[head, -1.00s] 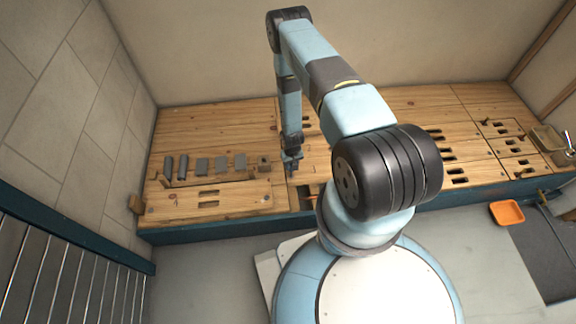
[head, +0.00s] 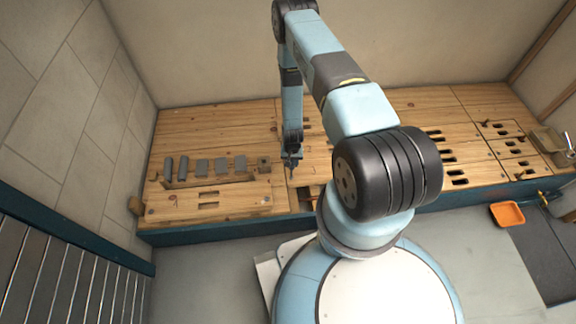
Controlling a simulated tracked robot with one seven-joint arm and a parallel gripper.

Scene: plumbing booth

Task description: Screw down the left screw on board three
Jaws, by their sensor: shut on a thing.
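My gripper (head: 291,165) hangs pointing down over the left-middle of the wooden bench (head: 225,120). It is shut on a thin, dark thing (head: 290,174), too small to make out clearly. More slotted boards (head: 455,162) lie on the right. I cannot tell which is board three, and my arm hides part of the bench middle. The left screw cannot be picked out.
Several grey blocks (head: 201,167) stand in a row behind a wooden strip (head: 210,181), left of my gripper. A small wooden block (head: 264,163) with a hole is close to it. An orange tray (head: 507,214) lies on the floor at right. A wall closes the left side.

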